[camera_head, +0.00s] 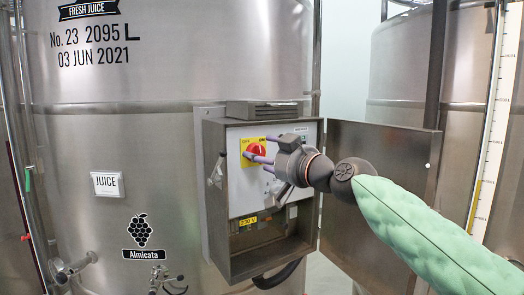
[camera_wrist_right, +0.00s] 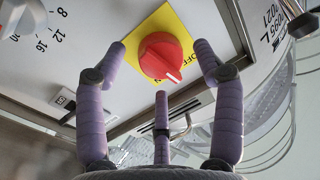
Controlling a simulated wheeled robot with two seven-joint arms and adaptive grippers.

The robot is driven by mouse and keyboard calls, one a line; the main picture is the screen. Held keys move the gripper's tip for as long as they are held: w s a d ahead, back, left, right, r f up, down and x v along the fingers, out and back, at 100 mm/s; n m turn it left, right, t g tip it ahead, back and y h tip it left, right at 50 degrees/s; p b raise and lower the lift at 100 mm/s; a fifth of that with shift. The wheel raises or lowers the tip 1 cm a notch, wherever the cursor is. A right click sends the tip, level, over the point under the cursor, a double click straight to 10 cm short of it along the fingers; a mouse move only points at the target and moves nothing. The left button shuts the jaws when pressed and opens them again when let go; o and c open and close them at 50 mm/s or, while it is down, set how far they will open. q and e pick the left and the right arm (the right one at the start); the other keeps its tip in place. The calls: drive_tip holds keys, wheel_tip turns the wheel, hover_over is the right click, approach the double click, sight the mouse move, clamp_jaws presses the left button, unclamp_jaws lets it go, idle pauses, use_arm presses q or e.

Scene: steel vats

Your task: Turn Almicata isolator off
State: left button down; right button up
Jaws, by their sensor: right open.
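The isolator is a red rotary knob (camera_head: 255,149) on a yellow plate (camera_head: 246,156) inside an open grey control box (camera_head: 214,200) on the steel vat labelled Almicata (camera_head: 143,254). In the right wrist view the red knob (camera_wrist_right: 161,57) has a white pointer mark at its lower right, and the yellow plate (camera_wrist_right: 180,22) shows "OFF" lettering. My right gripper (camera_head: 252,160) is in front of the knob, its purple fingers spread around it. In the wrist view the open fingers (camera_wrist_right: 160,66) stand on both sides and below the knob, with no clear contact. My left gripper is not in view.
The box door (camera_head: 375,170) hangs open to the right, behind my right arm. A white dial (camera_wrist_right: 22,18) with numbers sits beside the knob on the panel. A yellow 230 V label (camera_head: 247,222) is lower in the box. Another vat (camera_head: 400,60) stands at right.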

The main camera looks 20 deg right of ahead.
drive_tip(key=shift+w+a, duration=0.35)
drive_tip(key=shift+w, duration=0.3)
drive_tip(key=shift+s, duration=0.1)
drive_tip(key=c, duration=1.2)
drive_tip(key=shift+o, duration=0.2)
